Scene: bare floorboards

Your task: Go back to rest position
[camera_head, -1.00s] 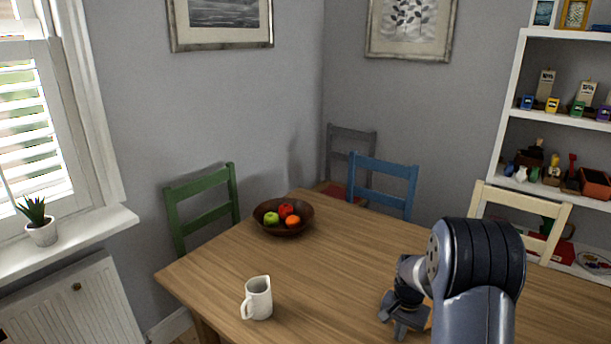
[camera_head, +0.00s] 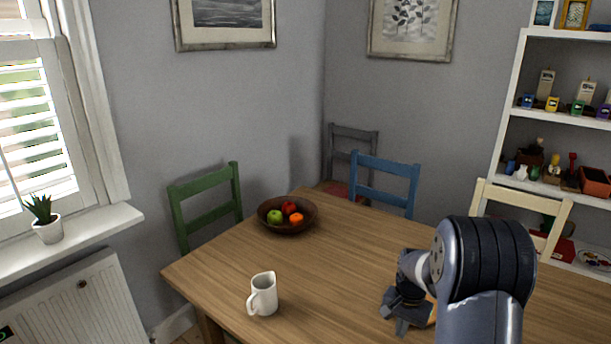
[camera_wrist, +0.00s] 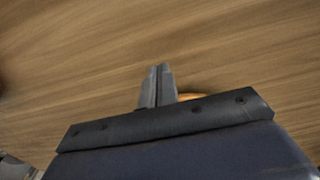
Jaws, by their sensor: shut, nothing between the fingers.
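My gripper (camera_head: 403,325) is at the lower right of the head view, over the wooden table (camera_head: 335,270). My arm partly covers the view of that area. In the wrist view the two fingers (camera_wrist: 157,72) are together with nothing between them, pointing over bare wood. An orange-brown curved thing (camera_wrist: 190,96) shows just behind the fingers, mostly hidden. A sliver of it also shows beside the gripper in the head view.
A white jug (camera_head: 263,294) stands near the table's front left. A dark bowl (camera_head: 287,228) with apples and an orange fruit stands at the back left. Green (camera_head: 207,200), blue (camera_head: 385,187) and cream (camera_head: 525,205) chairs surround the table. Shelves (camera_head: 510,150) stand at right.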

